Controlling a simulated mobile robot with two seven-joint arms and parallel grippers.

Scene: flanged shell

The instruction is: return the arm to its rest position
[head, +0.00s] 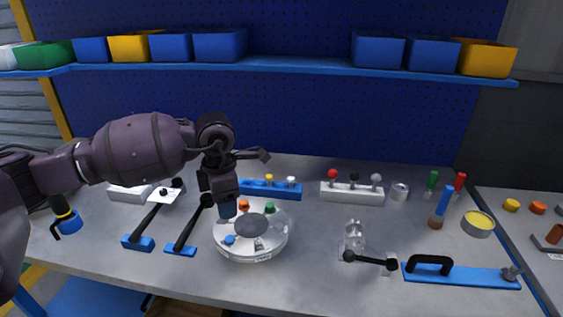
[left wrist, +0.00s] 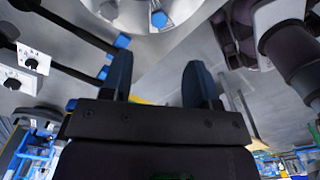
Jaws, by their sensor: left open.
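My left arm comes in from the left in the head view. Its gripper (head: 228,209) points down above the back left edge of a round white flanged shell (head: 272,243). In the left wrist view the two dark blue fingers of my left gripper (left wrist: 160,85) stand apart with nothing between them. Part of the shell (left wrist: 135,8) shows at the top of that view, beyond the fingertips. In the head view the shell carries small blue, orange and green knobs and a grey centre. I cannot tell whether the fingers touch its rim. My right gripper is not in view.
Black levers on blue bases (head: 180,249) stand left of the shell. Blocks with coloured knobs (head: 352,193) stand behind. A clear valve-like part (head: 354,237) and a blue plate with a black handle (head: 470,276) lie to the right. A blue shelf (head: 290,65) with bins runs above.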

